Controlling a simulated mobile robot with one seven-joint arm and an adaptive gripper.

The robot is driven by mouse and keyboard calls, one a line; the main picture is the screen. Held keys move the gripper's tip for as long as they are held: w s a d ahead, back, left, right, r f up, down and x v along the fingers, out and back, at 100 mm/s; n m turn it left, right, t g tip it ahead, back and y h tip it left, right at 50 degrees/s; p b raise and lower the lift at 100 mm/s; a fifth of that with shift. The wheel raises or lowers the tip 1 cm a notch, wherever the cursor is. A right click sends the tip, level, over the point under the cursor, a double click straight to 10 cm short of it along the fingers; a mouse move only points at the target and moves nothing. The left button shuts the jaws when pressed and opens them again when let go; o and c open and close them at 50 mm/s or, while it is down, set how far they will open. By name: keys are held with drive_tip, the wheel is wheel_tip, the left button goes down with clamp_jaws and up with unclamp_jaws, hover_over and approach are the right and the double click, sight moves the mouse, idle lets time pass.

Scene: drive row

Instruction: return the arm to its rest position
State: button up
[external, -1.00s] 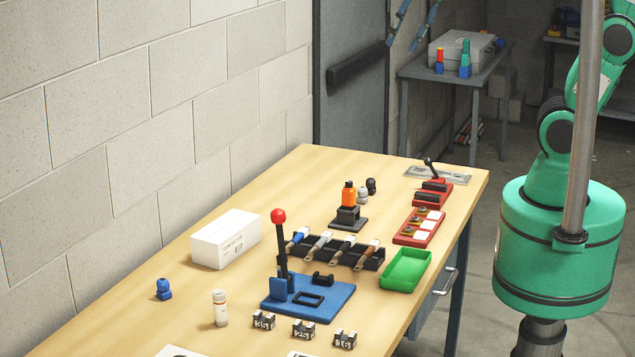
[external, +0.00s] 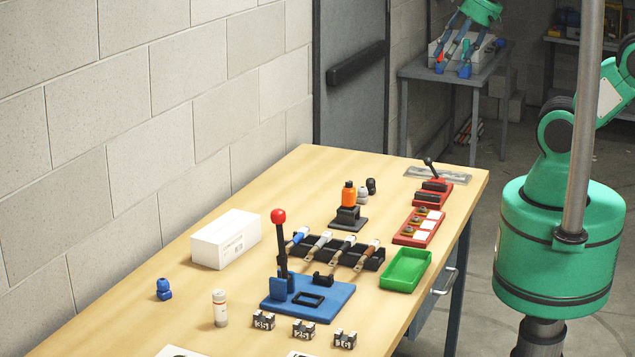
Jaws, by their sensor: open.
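My gripper (external: 463,45) shows at the top right of the external view, pointing down, with its fingers spread apart. It appears in front of the back table and the grey case there, well off the workbench in the picture. I see nothing held between the fingers. Its height above the back table cannot be told. My green arm shows at the right edge, bent at the elbow; the links between there and the gripper are out of frame.
The workbench (external: 205,295) carries a blue lever press (external: 335,300), a tool rack (external: 370,262), a green tray (external: 405,270), red fixtures (external: 418,228), a white box (external: 225,240) and small blocks. A grey pole (external: 582,130) stands before my arm. The back table (external: 415,72) holds a grey case and coloured pieces.

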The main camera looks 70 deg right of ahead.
drive_tip(key=shift+f, duration=0.1)
wheel_tip(320, 180, down, 6)
drive_tip(key=b, duration=0.6)
drive_tip(key=shift+f+b, duration=0.25)
drive_tip(key=shift+b, duration=0.05)
